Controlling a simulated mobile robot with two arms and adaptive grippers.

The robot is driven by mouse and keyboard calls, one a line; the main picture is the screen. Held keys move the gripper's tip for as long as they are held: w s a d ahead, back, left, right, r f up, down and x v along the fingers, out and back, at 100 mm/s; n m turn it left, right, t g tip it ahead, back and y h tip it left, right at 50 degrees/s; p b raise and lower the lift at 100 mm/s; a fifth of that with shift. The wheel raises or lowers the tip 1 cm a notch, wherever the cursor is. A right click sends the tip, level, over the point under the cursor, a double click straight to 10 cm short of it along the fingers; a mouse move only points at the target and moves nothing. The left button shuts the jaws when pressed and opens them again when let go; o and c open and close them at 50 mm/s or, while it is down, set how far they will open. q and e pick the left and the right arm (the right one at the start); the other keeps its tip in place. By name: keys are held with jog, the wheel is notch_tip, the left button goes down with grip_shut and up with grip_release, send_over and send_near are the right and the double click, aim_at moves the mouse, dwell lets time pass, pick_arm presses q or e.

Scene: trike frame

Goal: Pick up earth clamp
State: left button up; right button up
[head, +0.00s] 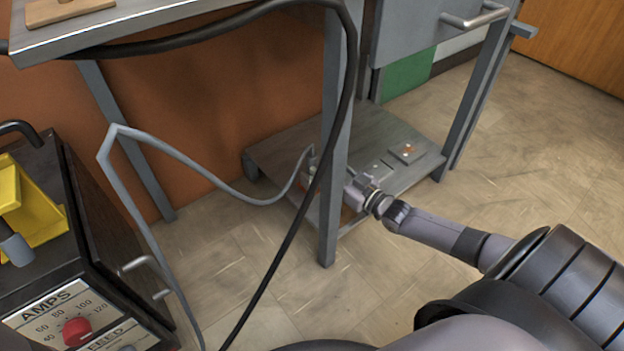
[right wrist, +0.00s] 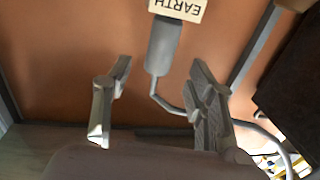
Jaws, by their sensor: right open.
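The earth clamp (right wrist: 163,48) is a grey cylindrical piece with a pale tag reading EARTH, upside down at the top of the right wrist view. A bent grey cable runs from its lower end. My right gripper (right wrist: 160,68) is open, with one finger on each side of the clamp's lower end in the picture; no finger visibly touches it. In the head view, my right gripper (head: 352,184) reaches in over the bench's low shelf, partly hidden behind a metal leg. There the clamp is mostly hidden near the grey cable's end. My left gripper is not in view.
The low shelf (head: 285,148) carries a small plate (head: 407,152). A bench leg (head: 331,215) stands in front of my gripper. A black cable (head: 287,240) hangs down past it. A welder (head: 75,300) with an AMPS dial stands at left. Floor is open at right.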

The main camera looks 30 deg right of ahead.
aim_at(317, 162)
jog(key=shift+w+a, duration=0.1)
jog(key=shift+w, duration=0.2)
jog(key=b+x, duration=0.4)
jog(key=shift+w+b, duration=0.25)
jog(key=shift+b, duration=0.05)
jog(key=shift+w+r, duration=0.15)
jog(key=shift+w, duration=0.2)
jog(key=shift+c, duration=0.5)
jog(key=c, duration=1)
jog(key=shift+r, duration=0.1)
grip_shut()
